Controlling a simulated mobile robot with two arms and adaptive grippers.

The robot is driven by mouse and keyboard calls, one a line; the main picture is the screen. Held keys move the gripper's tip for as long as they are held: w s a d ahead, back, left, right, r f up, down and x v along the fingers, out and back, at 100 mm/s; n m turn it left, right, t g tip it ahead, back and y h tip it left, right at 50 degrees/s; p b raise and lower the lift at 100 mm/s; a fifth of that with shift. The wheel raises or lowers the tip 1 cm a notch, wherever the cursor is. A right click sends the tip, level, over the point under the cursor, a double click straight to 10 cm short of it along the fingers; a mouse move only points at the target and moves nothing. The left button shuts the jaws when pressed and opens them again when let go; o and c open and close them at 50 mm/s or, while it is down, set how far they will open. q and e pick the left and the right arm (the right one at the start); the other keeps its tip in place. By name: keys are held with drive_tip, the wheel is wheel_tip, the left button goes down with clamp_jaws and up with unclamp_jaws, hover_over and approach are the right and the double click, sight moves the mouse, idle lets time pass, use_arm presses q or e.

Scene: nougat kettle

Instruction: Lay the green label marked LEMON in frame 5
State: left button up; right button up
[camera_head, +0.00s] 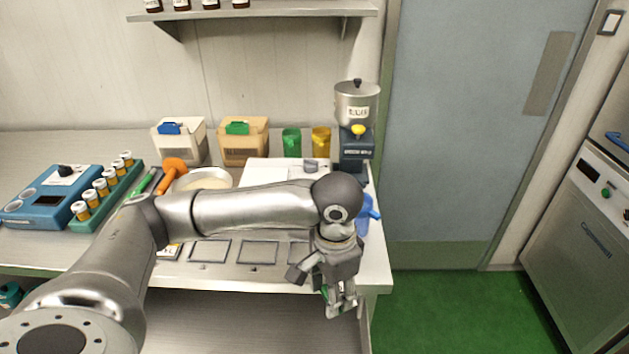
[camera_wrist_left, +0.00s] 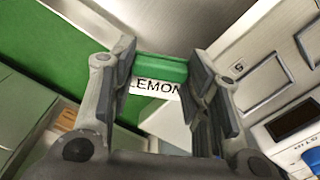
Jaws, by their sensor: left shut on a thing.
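My left gripper (camera_head: 338,298) hangs at the front right corner of the bench, by its front edge. It is shut on the green label (camera_wrist_left: 160,68), whose white face reads LEMON in the left wrist view, where the fingers (camera_wrist_left: 163,80) stand on either side of it. In the head view only a bit of green shows between the fingers. Dark-outlined frames lie in a row along the bench front, one (camera_head: 258,252) left of the gripper. A frame (camera_wrist_left: 262,85) with a small, hard-to-read number lies right of the fingers in the wrist view. My right gripper is out of view.
My left forearm covers the middle of the bench. A blue device (camera_head: 52,196) and a green rack (camera_head: 105,195) with several vials stand left. Green floor (camera_head: 460,310) lies right.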

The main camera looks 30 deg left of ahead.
use_arm(q)
drive_tip(key=w+a+r+m+p, duration=0.55)
drive_tip(key=m+p, duration=0.35)
drive_tip(key=m, duration=0.3)
drive_tip(key=w+a+r+m+p, duration=0.45)
drive_tip(key=a+m+p, duration=0.25)
drive_tip(key=m+p, duration=0.35)
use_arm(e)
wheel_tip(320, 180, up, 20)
use_arm(q)
drive_tip(key=shift+m, duration=0.55)
drive_tip(key=f+b, duration=1)
drive_tip(key=b, duration=0.1)
drive_tip(key=shift+w+f, duration=0.3)
drive_tip(key=shift+w, duration=0.05)
drive_tip(key=shift+f+b, duration=0.5)
drive_tip(key=shift+f, duration=0.6)
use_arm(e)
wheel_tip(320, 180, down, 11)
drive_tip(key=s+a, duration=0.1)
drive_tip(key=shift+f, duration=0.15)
use_arm(q)
drive_tip(key=shift+r+p, duration=0.1)
drive_tip(key=shift+p, duration=0.75)
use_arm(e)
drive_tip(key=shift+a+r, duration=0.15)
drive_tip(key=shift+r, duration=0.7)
